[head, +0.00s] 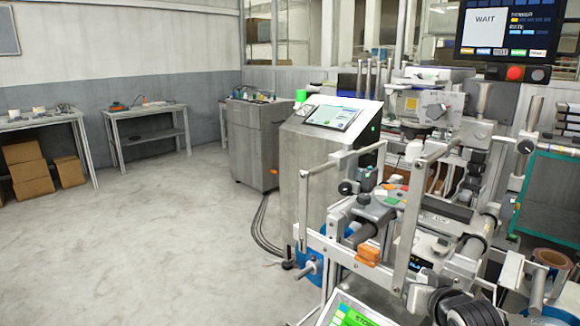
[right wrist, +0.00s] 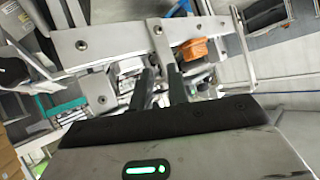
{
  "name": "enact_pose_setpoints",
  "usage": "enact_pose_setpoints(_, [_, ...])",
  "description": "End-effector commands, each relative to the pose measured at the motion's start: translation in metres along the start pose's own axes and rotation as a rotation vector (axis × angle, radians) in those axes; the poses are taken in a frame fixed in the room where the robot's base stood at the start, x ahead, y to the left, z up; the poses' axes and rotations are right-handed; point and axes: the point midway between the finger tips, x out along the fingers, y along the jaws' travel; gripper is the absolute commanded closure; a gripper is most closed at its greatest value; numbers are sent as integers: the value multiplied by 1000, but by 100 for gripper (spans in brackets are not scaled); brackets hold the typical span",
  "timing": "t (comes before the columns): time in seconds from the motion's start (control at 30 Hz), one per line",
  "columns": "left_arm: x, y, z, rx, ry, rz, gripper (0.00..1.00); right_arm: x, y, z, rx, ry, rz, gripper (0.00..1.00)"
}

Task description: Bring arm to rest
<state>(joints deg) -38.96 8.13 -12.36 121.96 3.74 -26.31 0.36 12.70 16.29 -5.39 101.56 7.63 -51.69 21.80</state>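My right gripper (right wrist: 160,72) shows in the right wrist view. Its two dark fingers stand a small gap apart, with nothing seen held between them. Metal machine parts lie beyond the fingertips, including a pale bar (right wrist: 110,42) and an orange block (right wrist: 193,50). How far the fingertips are from these parts is hard to tell. I cannot make out my right gripper for certain in the head view. My left gripper is in neither view.
In the head view a metal-framed machine (head: 405,205) with rollers and an orange block (head: 368,253) fills the right side. A screen (head: 489,20) reads WAIT. A grey cabinet (head: 253,145) and side tables (head: 147,113) stand behind. The floor (head: 160,240) at left is clear.

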Motion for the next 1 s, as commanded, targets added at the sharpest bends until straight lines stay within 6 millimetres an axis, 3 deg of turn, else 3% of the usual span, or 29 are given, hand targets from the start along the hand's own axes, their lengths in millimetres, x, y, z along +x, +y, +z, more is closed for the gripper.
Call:
enact_pose_setpoints(0.03, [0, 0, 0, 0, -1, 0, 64, -9, -10, 46, -39, -35, -30, 83])
enact_pose_setpoints(0.2, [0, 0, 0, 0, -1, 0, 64, -61, -43, 160, -150, -93, -139, 83])
enact_pose_setpoints(0.3, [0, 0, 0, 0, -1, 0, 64, -101, -59, 207, -190, -112, -192, 83])
enact_pose_setpoints(0.4, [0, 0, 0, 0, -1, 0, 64, -135, -71, 237, -211, -122, -228, 83])
enact_pose_setpoints(0.6, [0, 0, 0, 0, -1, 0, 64, -171, -81, 260, -229, -126, -257, 83])
enact_pose_setpoints(1.0, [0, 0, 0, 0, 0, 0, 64, -174, -82, 262, -230, -127, -259, 83])
